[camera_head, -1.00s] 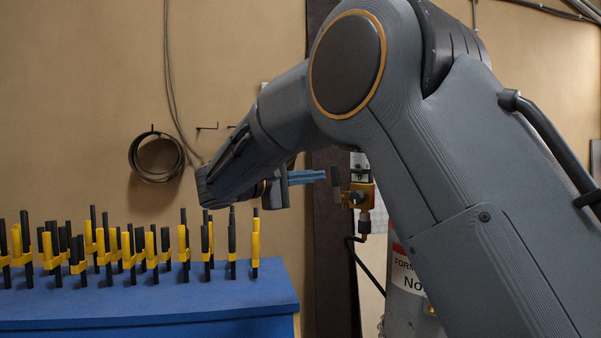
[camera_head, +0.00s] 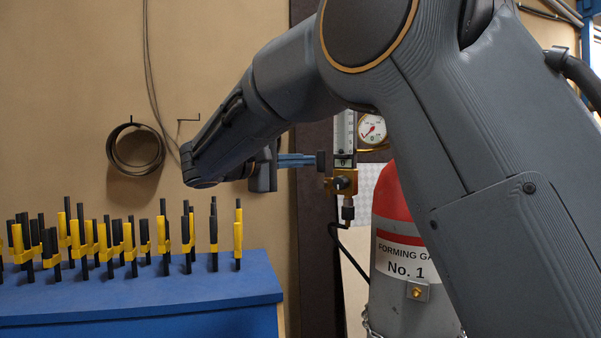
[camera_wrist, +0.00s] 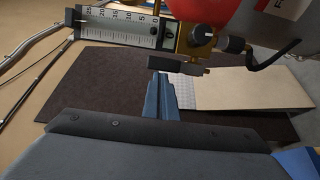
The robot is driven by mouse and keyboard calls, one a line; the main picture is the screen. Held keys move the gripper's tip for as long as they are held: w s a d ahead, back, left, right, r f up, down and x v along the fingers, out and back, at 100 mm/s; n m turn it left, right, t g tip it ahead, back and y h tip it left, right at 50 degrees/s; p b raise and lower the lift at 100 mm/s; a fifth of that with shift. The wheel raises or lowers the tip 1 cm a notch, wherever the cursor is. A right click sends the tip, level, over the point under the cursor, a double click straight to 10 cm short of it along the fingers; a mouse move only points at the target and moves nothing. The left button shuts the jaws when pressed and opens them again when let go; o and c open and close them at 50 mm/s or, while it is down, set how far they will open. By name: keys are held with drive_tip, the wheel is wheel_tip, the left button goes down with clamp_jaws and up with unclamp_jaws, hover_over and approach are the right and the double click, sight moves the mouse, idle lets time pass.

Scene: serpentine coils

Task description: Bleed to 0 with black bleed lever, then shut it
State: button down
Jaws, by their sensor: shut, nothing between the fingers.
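The black bleed lever (camera_head: 320,160) is a short dark bar beside a brass valve block (camera_head: 345,182) under the upright flow tube (camera_head: 344,135). In the wrist view the lever (camera_wrist: 178,66) lies just beyond my fingertips, below the brass block (camera_wrist: 195,40) and the scaled tube (camera_wrist: 120,24). My gripper (camera_head: 312,160) has blue fingers, shut with nothing between them; its tips (camera_wrist: 160,76) are at or very near the lever. I cannot tell whether they touch. A round white gauge (camera_head: 373,129) is right of the tube; its reading is too small to be sure of.
A red-topped grey gas cylinder (camera_head: 395,240) labelled Forming Gas No. 1 stands below the gauge, partly behind my arm. A black hose (camera_head: 345,240) hangs from the valve. A blue bench (camera_head: 140,300) with several yellow-and-black holders is at left. A dark coil (camera_head: 135,150) hangs on the wall.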

drive_tip(key=shift+s+d+m, duration=0.15)
drive_tip(key=shift+d+m, duration=0.2)
drive_tip(key=shift+m, duration=0.05)
drive_tip(key=s+a+b, duration=0.3)
drive_tip(key=s+a, duration=0.1)
drive_tip(key=a, duration=0.8)
drive_tip(key=s+d+f+n+g+y, duration=0.1)
drive_tip(key=s+d+f+g+y, duration=0.2)
drive_tip(key=d+f, duration=0.9)
drive_tip(key=s+d+f+g+y, duration=0.1)
drive_tip(key=d+f+g+y, duration=0.25)
drive_tip(key=d+f, duration=0.85)
drive_tip(key=s+d+f+m+g+y, duration=0.1)
drive_tip(key=s+f+m+g+y, duration=0.1)
drive_tip(key=s+f, duration=0.9)
drive_tip(key=s+d+f+m+g+y, duration=0.2)
drive_tip(key=s+f+m+y, duration=0.3)
drive_tip(key=s+f, duration=0.7)
drive_tip(key=shift+d+f+m+g, duration=0.35)
drive_tip(key=shift+f+m, duration=0.2)
drive_tip(key=shift+m, duration=0.15)
